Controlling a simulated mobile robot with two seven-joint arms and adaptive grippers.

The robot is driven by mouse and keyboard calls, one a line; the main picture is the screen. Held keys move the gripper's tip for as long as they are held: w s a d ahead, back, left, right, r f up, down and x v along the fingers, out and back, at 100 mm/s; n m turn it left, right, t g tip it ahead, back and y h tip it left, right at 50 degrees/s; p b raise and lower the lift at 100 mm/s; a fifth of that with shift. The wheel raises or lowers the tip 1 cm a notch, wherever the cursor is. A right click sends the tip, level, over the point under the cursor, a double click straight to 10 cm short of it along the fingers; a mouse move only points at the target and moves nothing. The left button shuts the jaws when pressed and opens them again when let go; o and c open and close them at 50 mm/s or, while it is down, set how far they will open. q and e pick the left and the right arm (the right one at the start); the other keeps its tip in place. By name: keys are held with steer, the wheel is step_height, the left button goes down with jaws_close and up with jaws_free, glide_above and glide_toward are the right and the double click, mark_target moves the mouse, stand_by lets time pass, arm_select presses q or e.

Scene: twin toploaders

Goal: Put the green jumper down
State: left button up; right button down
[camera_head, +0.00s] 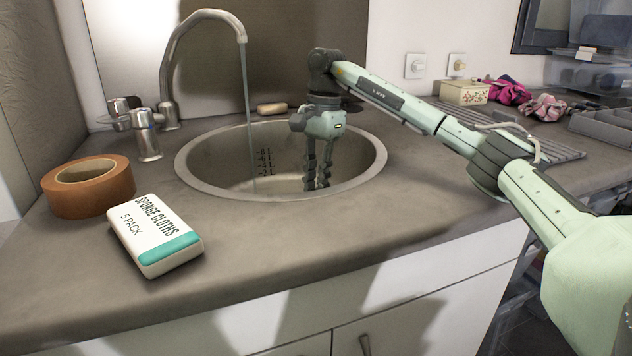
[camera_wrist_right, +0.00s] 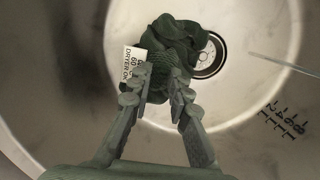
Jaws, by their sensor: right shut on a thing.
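The green jumper (camera_wrist_right: 178,42) is a bunched dark green knit with a white care label (camera_wrist_right: 133,64), seen in the right wrist view. My right gripper (camera_wrist_right: 160,85) is shut on its near edge. In the head view the right gripper (camera_head: 317,184) points down into the round metal sink (camera_head: 215,165). The jumper does not show clearly there. It is over the basin floor beside the drain (camera_wrist_right: 210,58); I cannot tell whether it touches the floor. My left gripper is not in view.
Water runs from the tap (camera_head: 170,75) into the sink's left part. A brown tape roll (camera_head: 88,190) and a sponge cloth pack (camera_head: 155,235) lie left of the sink. A soap bar (camera_head: 272,109) is behind it. A floral box (camera_head: 463,93) and scrunchies (camera_head: 507,92) stand back right.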

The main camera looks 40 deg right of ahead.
steer(key=shift+f, duration=0.6)
stand_by(0.4)
steer(key=c, duration=1.3)
jaws_free()
steer(key=shift+c, duration=0.2)
steer(key=shift+r, duration=0.1)
step_height(320, 180, up, 12)
steer(key=d, duration=0.1)
steer(key=shift+d, duration=0.2)
